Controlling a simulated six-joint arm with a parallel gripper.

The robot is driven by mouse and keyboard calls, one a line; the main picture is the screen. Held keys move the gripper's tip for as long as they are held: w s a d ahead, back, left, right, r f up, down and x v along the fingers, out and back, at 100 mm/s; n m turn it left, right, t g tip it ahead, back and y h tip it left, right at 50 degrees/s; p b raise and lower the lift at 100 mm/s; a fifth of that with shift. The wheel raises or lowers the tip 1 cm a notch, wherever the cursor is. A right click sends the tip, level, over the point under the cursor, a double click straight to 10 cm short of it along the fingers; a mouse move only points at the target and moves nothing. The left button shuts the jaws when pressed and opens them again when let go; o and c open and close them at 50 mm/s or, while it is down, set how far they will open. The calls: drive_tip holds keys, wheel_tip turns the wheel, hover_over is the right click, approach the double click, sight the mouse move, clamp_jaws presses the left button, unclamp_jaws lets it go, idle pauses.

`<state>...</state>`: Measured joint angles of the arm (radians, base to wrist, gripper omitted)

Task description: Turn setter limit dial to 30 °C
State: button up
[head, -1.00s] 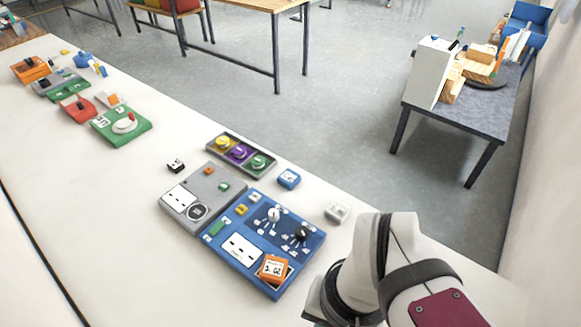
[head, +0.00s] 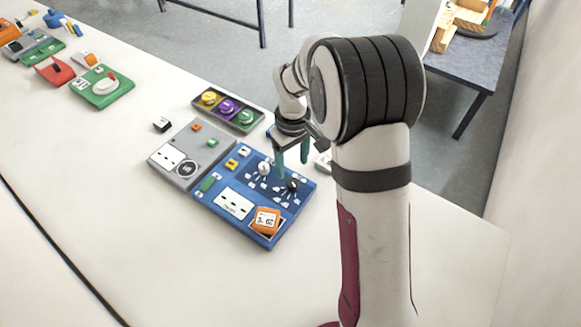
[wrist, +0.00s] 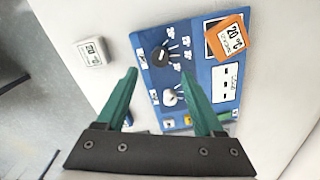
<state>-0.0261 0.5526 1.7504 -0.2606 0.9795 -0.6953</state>
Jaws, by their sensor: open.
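The blue panel (head: 222,211) carries two small dials, a white knob (head: 264,168) and a black knob (head: 292,184), each with small white labels around it. The wrist view shows the white knob (wrist: 169,97) and black knob (wrist: 160,56) too; their label text is too small to read, so I cannot tell which is the setter limit dial. My gripper (head: 291,163) is open, its green fingers pointing down above the dial end of the panel. In the wrist view my gripper (wrist: 159,75) has nothing between its fingertips, and both knobs appear near the gap.
An orange tile (wrist: 230,33) reading 20 °C sits tilted on the panel. A white block (wrist: 92,50) lies beside it on the table. A grey panel (head: 195,140) adjoins on the left, with a three-knob tray (head: 228,112) behind. The front table surface is clear.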

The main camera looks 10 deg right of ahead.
sight(292, 182)
wheel_tip(292, 182, down, 7)
idle(0.3)
clamp_jaws()
